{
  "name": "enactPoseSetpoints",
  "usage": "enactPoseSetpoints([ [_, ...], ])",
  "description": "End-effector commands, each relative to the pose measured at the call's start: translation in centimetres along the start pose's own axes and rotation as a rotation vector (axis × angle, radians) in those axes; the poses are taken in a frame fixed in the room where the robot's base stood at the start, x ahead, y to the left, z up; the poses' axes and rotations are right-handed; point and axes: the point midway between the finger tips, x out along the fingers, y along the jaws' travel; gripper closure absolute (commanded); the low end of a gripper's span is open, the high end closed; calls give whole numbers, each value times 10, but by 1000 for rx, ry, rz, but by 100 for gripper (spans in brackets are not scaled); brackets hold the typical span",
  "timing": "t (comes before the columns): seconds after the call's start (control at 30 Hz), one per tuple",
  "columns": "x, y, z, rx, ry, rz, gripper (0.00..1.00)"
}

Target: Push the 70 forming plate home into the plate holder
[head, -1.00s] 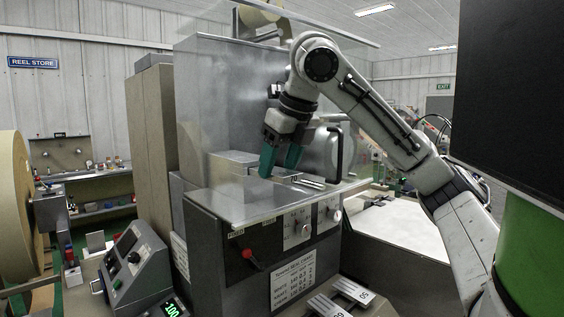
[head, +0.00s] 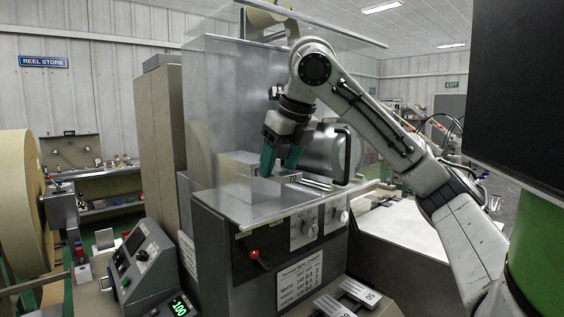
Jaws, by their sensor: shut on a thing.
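My gripper (head: 280,161) has two green fingers and points down behind the clear guard of the grey wrapping machine. A metal block (head: 240,163) stands just left of the fingers. I cannot make out the plate holder clearly, nor how far the plate sits in it.
The clear guard (head: 215,120) stands in front of and left of my gripper. Other numbered plates (head: 358,293) lie at the front below the control panel (head: 297,232).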

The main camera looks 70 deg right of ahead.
Motion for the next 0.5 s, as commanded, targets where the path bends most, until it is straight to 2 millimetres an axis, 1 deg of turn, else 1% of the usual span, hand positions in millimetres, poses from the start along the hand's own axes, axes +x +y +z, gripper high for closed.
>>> enactPoseSetpoints([
  [0.5,4,0,11,1,-1,0,81],
])
